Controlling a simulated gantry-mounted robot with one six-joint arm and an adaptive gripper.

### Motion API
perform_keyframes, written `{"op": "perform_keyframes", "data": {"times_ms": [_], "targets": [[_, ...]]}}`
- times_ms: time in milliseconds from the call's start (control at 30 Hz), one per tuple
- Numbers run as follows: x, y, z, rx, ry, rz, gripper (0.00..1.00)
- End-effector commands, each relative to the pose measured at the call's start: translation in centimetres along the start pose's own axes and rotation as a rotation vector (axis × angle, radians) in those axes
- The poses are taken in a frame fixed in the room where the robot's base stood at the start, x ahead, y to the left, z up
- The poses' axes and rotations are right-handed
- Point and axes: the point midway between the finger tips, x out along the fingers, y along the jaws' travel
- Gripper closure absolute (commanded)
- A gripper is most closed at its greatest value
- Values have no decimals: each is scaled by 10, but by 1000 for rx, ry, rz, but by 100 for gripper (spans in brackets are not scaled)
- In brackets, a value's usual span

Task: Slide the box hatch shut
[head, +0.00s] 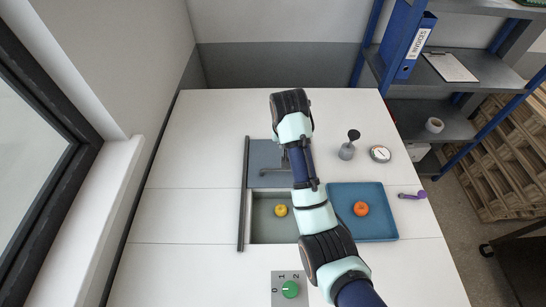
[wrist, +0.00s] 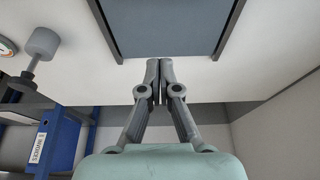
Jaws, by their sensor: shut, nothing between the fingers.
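The box (head: 243,215) lies on the table with its blue-grey hatch (head: 262,158) over the far part. The near part is open and shows a yellow fruit (head: 281,210) inside. A dark bar handle (head: 272,173) crosses the hatch near its near edge, partly hidden by my arm. In the wrist view, the hatch (wrist: 168,25) lies between two dark rails. My gripper (wrist: 160,64) is shut and empty, its fingertips close to the hatch's far edge. I cannot tell whether they touch it. In the head view, my arm hides most of the gripper and the box's right side.
A blue tray (head: 384,228) with an orange fruit (head: 361,208) stands right of the box. A grey stand (head: 347,151), a round gauge (head: 380,153) and a purple tool (head: 412,195) are on the right. A green knob panel (head: 290,289) is in front. The table's left side is clear.

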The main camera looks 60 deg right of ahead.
Motion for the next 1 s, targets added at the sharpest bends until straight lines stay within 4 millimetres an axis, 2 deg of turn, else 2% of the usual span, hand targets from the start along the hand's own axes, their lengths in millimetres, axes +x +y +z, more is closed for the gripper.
{"op": "perform_keyframes", "data": {"times_ms": [167, 533, 800, 1000], "targets": [[25, 0, 1, -2, -3, 0, 100], [99, -1, 2, -3, -2, -1, 100], [90, -2, 36, -4, 1, -2, 100], [90, -1, 41, -3, 1, -2, 100]]}}
